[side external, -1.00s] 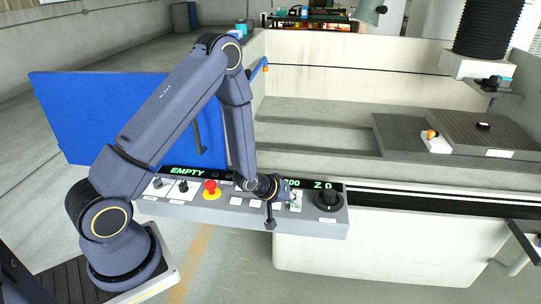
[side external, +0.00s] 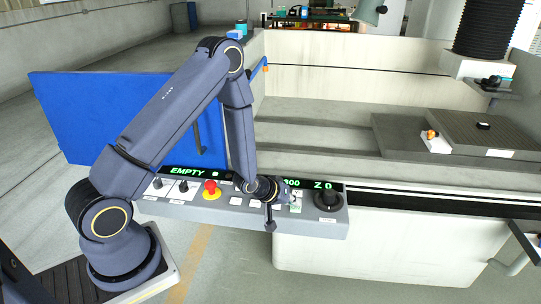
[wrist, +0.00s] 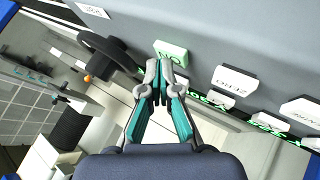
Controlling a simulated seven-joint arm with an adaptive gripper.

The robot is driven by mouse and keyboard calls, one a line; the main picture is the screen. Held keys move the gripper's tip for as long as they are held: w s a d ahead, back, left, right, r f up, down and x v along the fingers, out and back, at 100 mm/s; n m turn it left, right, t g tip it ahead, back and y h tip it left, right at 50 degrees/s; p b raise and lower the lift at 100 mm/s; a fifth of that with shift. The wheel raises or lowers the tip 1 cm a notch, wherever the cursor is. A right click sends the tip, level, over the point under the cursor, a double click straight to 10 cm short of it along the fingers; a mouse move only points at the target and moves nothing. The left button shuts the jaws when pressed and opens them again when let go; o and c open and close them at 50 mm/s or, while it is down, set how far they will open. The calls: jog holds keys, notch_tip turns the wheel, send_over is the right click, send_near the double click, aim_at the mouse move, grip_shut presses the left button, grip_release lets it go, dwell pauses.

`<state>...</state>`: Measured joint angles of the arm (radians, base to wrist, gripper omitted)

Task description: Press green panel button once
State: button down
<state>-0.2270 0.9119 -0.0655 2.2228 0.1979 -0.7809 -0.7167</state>
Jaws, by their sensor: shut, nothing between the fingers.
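The control panel (side external: 280,225) has a row of keys, knobs and a black display strip. A green lettered key (wrist: 171,52) shows in the wrist view just beyond my fingertips; a greenish patch (side external: 296,199) shows right of my gripper in the side view. My gripper (side external: 270,226) is at the panel's front, fingers pointing down. In the wrist view my gripper (wrist: 158,72) has its fingertips together and empty, just below and left of the green key. I cannot tell whether they touch anything.
White lettered keys (wrist: 229,80) lie right of the green one in the wrist view. A red mushroom button (side external: 211,187) is left of my gripper and a black knob (side external: 328,199) is right. A blue door (side external: 75,115) stands behind my arm.

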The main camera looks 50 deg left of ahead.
jog(key=shift+r, duration=0.8)
jog(key=shift+r, duration=2.5)
